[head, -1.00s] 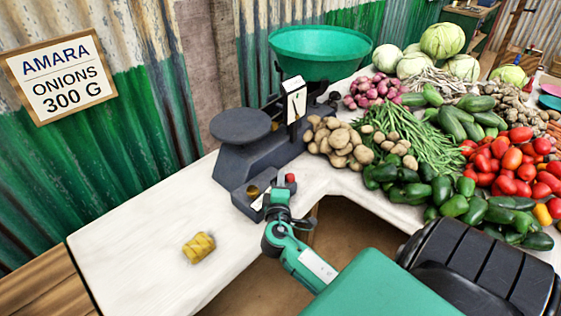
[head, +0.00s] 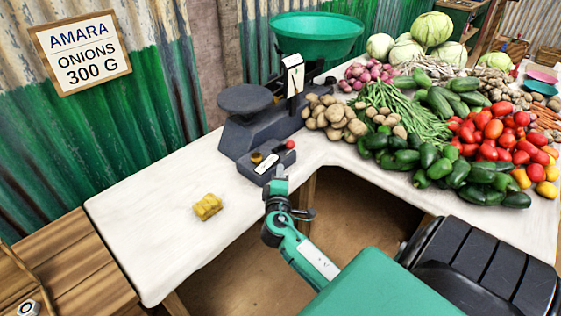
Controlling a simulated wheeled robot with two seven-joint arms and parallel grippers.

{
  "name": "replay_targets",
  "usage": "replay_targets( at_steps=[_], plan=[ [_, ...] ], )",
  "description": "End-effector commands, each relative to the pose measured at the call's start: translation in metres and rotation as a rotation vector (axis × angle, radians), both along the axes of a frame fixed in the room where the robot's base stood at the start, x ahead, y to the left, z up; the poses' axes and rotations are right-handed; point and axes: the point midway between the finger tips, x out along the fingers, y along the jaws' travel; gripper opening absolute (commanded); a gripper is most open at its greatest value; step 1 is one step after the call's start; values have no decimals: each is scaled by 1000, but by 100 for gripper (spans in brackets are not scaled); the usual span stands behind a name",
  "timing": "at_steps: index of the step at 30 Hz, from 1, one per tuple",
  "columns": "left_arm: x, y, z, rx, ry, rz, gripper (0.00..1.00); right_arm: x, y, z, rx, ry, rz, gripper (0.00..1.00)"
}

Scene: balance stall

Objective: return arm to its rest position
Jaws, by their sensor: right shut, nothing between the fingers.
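My right arm comes in from the lower right. Its right gripper (head: 279,180) is a small teal and dark gripper, shut and empty, in front of the dark balance scale (head: 250,137). It overlaps the front edge of the white table in the picture, just below the scale's front end; I cannot tell the exact gap. The scale has a flat dark plate (head: 245,98) on the left and a green bowl (head: 316,45) at the back. A red knob (head: 291,145) and a brass weight (head: 256,158) show at its front. My left gripper is not in view.
A yellow-brown block (head: 207,207) lies on the white tabletop (head: 150,225). Potatoes (head: 340,120), green peppers (head: 455,172) and tomatoes (head: 495,140) cover the right side. A sign (head: 80,53) reads "AMARA ONIONS 300 G". The table's left part is mostly clear.

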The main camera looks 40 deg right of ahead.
Motion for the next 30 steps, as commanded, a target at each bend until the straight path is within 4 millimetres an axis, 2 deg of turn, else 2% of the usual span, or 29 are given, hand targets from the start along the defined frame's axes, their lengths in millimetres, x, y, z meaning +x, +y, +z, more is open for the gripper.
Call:
replay_targets(
  at_steps=[15, 17, 19, 20, 23, 26, 30],
  plan=[
    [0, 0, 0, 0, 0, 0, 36, 0, 0, 1, 0, -1, 0, 0],
    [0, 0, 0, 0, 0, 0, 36, 0, 1, -2, 7, 1, 1, 0],
    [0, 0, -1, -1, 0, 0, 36, -3, 3, -13, 40, 15, 3, 0],
    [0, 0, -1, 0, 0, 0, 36, -5, 5, -21, 67, 24, 6, 0],
    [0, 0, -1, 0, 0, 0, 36, -18, 18, -64, 209, 74, 12, 0],
    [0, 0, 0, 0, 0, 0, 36, -43, 41, -124, 415, 153, 6, 0],
    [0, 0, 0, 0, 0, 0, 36, -92, 86, -207, 725, 283, -31, 0]
  ],
)
